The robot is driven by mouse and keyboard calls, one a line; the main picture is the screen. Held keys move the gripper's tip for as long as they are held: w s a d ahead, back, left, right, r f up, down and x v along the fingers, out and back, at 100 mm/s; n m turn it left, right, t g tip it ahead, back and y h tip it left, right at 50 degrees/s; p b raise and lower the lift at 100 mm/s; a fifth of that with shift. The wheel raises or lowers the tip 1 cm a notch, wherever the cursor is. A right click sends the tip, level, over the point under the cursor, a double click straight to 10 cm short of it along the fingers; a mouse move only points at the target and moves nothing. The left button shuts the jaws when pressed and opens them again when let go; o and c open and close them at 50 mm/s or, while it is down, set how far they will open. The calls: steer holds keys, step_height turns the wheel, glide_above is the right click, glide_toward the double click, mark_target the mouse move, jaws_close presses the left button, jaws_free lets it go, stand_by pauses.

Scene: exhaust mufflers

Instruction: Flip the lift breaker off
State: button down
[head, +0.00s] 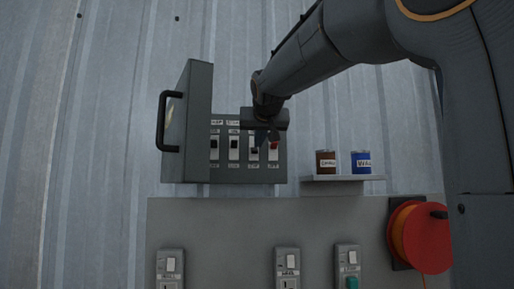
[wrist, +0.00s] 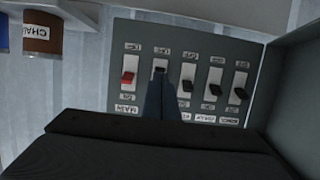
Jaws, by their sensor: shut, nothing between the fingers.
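An open grey breaker panel (head: 197,174) on the wall holds a row of breakers with black toggles and one red toggle, which also show in the wrist view. The red toggle (wrist: 128,77) is labelled MAIN. The black toggle beside it (wrist: 160,70) sits at the opposite end of its slot from the other black ones (wrist: 187,87). Its name label is hidden by my fingers, and I cannot read a lift label. My gripper (head: 264,139) is shut and empty, its fingertips (wrist: 161,82) at that breaker; contact cannot be told.
The panel door (head: 187,120) with its black handle stands open at left. A shelf (head: 340,178) with a brown can (head: 326,162) and a blue can (head: 361,162) is close at right. Below are switch boxes (head: 287,266) and a red-orange reel (head: 424,238).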

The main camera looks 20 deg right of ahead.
steer(key=shift+s+a+f, duration=0.1)
steer(key=shift+s, duration=0.35)
steer(key=shift+s+a+f, duration=0.1)
steer(key=shift+s, duration=0.3)
steer(key=s+a+f+n+g+y+p, duration=0.1)
steer(key=s+a+f+g+p, duration=0.15)
steer(key=f, duration=0.85)
steer(key=s+a+f+g+y+p, duration=0.1)
steer(key=s+a+f+g, duration=0.15)
steer(key=f, duration=0.75)
steer(key=s+a+f+n+g+y+p, duration=0.1)
steer(key=s+a+f+g+p, duration=0.15)
steer(key=f, duration=0.85)
steer(key=s+a+f+g+p, duration=0.2)
steer(key=s+a+f+g, duration=0.1)
steer(key=s+f, duration=0.7)
steer(key=s+a+f+n+g+y+p, duration=0.1)
steer(key=s+a+f+g, duration=0.2)
steer(key=s+f, duration=0.7)
steer(key=s, duration=0.5)
steer(key=shift+a+n+y+p, duration=0.25)
steer(key=shift+n+y+p, duration=0.05)
steer(key=shift+p, duration=0.1)
steer(key=shift+d, duration=0.1)
